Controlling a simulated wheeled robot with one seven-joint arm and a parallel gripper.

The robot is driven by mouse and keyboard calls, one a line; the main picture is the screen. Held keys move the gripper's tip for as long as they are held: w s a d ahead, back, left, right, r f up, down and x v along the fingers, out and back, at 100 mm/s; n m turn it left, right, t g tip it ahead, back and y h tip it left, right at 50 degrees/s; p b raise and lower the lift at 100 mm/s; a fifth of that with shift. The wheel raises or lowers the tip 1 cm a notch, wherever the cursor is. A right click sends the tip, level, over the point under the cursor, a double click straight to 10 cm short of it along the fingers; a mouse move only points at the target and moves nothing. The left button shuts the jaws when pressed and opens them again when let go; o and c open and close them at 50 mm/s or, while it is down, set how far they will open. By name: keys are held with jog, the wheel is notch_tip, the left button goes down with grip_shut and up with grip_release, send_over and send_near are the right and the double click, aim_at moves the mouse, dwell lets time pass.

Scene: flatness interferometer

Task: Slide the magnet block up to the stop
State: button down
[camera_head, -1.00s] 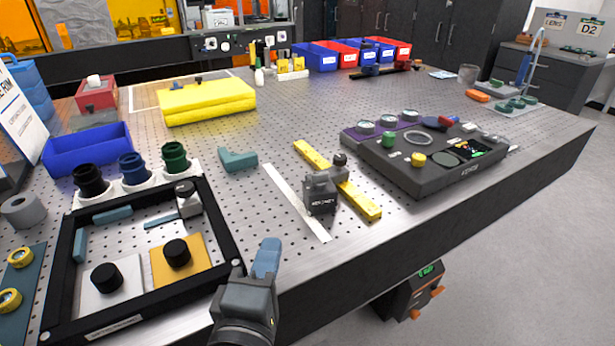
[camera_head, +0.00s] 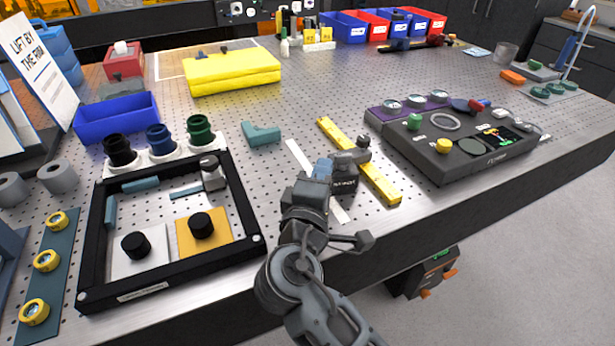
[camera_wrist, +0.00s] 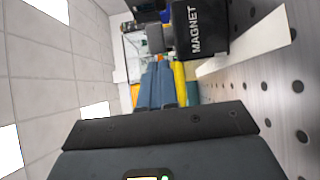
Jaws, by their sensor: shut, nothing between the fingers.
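The magnet block (camera_head: 346,181) is a dark block with a grey clamp-like top and knob, on the table between a white strip (camera_head: 298,157) and a yellow bar (camera_head: 373,176). In the wrist view its face lettered MAGNET (camera_wrist: 203,30) shows at the top. My gripper (camera_head: 322,166) is shut and empty, its blue-grey fingers close to the block's left side. In the wrist view the closed fingers (camera_wrist: 158,82) point toward the block's side; I cannot tell whether they touch. A teal L-shaped piece (camera_head: 261,134) lies behind and left; I cannot tell if it is the stop.
A black frame (camera_head: 92,245) with knobbed plates lies at the left. A dark console (camera_head: 430,160) with buttons stands to the right. A yellow stack (camera_head: 232,73) lies at the back. Perforated tabletop behind the block is mostly clear.

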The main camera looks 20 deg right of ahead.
jog(key=shift+d, duration=0.35)
jog(key=shift+w+d, duration=0.1)
jog(key=shift+d, duration=0.75)
